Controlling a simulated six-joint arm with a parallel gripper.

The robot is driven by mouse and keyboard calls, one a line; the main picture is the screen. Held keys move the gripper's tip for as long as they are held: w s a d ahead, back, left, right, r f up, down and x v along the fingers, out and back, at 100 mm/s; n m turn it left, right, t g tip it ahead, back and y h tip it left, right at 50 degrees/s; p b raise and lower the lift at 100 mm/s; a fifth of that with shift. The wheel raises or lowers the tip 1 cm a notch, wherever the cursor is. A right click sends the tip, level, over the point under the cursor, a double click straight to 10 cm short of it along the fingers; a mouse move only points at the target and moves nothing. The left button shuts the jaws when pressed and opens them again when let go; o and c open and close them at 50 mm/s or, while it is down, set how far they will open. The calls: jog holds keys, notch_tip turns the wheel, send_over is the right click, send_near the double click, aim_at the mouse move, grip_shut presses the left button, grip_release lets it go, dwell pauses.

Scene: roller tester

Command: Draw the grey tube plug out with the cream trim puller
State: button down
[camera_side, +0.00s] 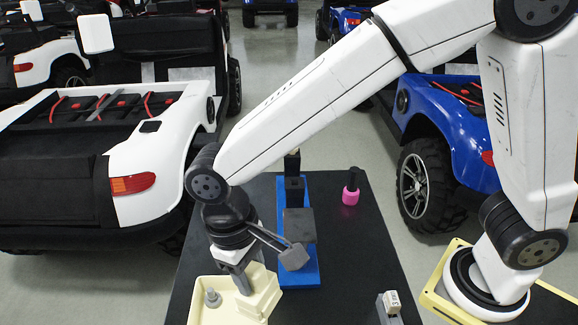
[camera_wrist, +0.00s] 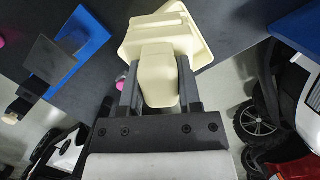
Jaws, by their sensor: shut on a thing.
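My gripper (camera_side: 243,282) points down at the front left of the dark table. Its dark fingers (camera_wrist: 160,95) are shut on a cream piece, which looks like the cream trim puller (camera_wrist: 160,78). In the wrist view its narrow end lies between the fingers, and a wider stepped cream part (camera_wrist: 168,35) shows beyond them. In the side view, cream surfaces (camera_side: 262,302) show around and below the fingertips. A small stepped grey peg (camera_side: 212,297), likely the grey tube plug, stands upright left of the fingers amid the cream. I cannot tell whether the puller touches it.
A blue base with a dark fixture (camera_side: 299,225) stands right of my gripper. A pink-and-black bottle (camera_side: 351,188) stands farther back right. A grey block marked 3 (camera_side: 390,307) sits at the front right. The table (camera_side: 350,255) is clear between. Toy vehicles flank it.

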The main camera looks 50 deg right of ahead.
jog(key=shift+s, duration=0.1)
jog(key=shift+s+d+t, duration=0.1)
jog(key=shift+s+t, duration=0.3)
jog(key=shift+t, duration=0.3)
jog(key=shift+w, duration=0.1)
jog(key=w+d+m, duration=0.1)
jog(key=w+d, duration=0.7)
jog(key=d, duration=0.4)
jog(key=w+d+f+m, duration=0.1)
jog(key=w+d+m, duration=0.1)
jog(key=w+d, duration=0.6)
jog(key=d, duration=0.5)
jog(key=shift+d+f+y, duration=0.3)
jog(key=shift+r, duration=0.1)
